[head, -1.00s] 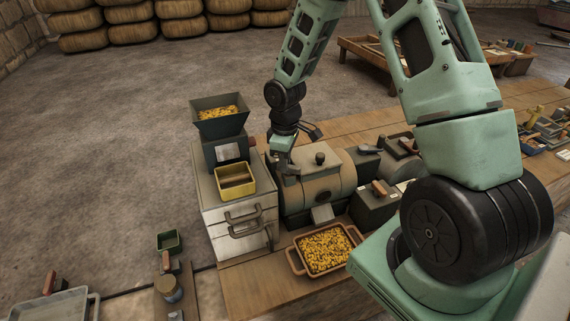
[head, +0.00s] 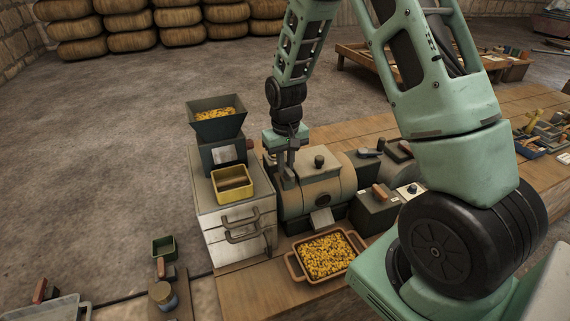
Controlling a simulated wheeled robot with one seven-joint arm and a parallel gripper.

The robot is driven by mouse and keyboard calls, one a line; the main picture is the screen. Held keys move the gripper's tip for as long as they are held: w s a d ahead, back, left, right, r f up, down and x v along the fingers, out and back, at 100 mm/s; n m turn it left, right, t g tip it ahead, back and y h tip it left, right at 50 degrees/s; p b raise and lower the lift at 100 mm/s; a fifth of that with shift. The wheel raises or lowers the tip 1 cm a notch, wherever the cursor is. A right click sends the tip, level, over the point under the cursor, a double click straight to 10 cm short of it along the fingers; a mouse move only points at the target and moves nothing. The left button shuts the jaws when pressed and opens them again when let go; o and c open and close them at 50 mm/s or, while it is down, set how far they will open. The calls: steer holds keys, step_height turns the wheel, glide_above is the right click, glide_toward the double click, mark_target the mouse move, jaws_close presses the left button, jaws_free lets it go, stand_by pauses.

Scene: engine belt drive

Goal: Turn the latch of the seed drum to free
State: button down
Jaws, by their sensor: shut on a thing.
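The seed drum (head: 332,185) is a tan cylinder lying on its side in a dark frame, with a dark knob on top. It stands on the wooden bench. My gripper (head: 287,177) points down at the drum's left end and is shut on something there. The latch is too small and too covered by the fingers to make out, so I cannot tell which way it is turned.
A white drawer cabinet (head: 230,237) with a yellow bin (head: 233,184) and a seed-filled hopper (head: 216,112) stands close left of my gripper. A seed tray (head: 324,257) lies in front of the drum. Dark boxes (head: 375,210) with handles stand to its right.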

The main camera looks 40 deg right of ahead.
mark_target(286, 166)
steer(key=shift+m, duration=0.5)
steer(key=c, duration=1.4)
jaws_free()
steer(key=shift+r, duration=0.1)
step_height(286, 166, up, 17)
steer(key=b, duration=0.3)
steer(key=shift+r, duration=0.15)
